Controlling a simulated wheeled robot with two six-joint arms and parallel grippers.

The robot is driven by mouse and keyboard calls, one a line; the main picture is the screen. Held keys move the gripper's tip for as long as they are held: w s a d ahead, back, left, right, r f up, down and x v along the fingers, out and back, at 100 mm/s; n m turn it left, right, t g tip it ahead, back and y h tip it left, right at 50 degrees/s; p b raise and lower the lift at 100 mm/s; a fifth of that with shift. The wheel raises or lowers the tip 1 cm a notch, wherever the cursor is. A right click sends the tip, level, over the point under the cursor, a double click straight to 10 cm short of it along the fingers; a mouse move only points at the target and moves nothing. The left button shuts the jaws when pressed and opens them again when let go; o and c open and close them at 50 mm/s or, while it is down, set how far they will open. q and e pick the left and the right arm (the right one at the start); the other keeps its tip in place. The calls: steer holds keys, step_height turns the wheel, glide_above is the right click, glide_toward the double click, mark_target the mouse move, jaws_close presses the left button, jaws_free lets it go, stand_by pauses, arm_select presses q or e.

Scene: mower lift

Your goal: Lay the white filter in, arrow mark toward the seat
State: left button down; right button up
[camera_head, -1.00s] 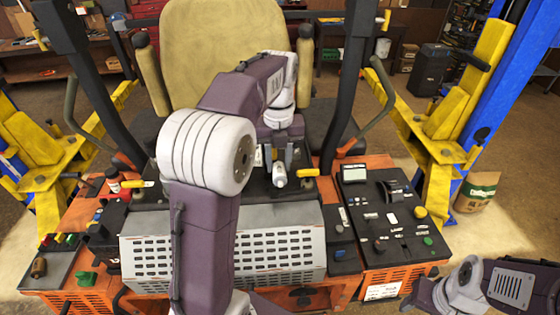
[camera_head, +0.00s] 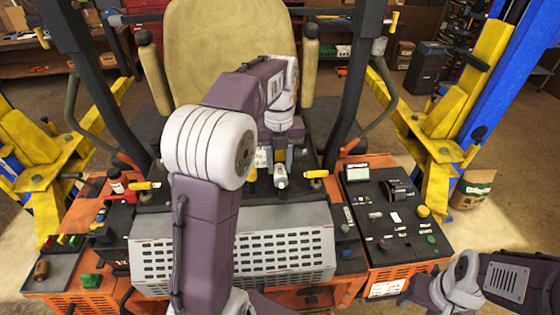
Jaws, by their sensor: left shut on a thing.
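The white filter (camera_head: 281,179) is a small pale cylinder. It is held in my left gripper (camera_head: 281,165), which points down over the dark deck in front of the tan seat (camera_head: 228,50). The gripper is shut on the filter. The filter's arrow mark is too small to make out, and the spot under it is partly hidden by the gripper and the filter. My right arm shows at the lower right, but its gripper fingers are not in view.
Yellow-handled levers (camera_head: 145,185) stand on both sides of the filter. A perforated grey cover (camera_head: 285,255) lies in front. A black control panel (camera_head: 390,220) is on the right, and a tray (camera_head: 50,270) with small parts is on the left. Dark uprights flank the seat.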

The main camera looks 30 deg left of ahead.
arm_select(q)
steer(key=shift+w+d, duration=0.15)
steer(key=shift+d, duration=0.3)
steer(key=shift+w+a+p, duration=0.15)
steer(key=shift+a+p, duration=0.3)
steer(key=shift+a, duration=0.15)
steer(key=shift+w+a, duration=0.1)
steer(key=shift+w, duration=0.15)
arm_select(e)
steer(key=shift+w+d+r, duration=0.1)
steer(key=shift+d+r, duration=0.2)
steer(key=shift+r, duration=0.3)
arm_select(q)
steer(key=shift+p, duration=0.3)
steer(key=shift+d, duration=0.2)
arm_select(e)
steer(key=shift+r, duration=0.25)
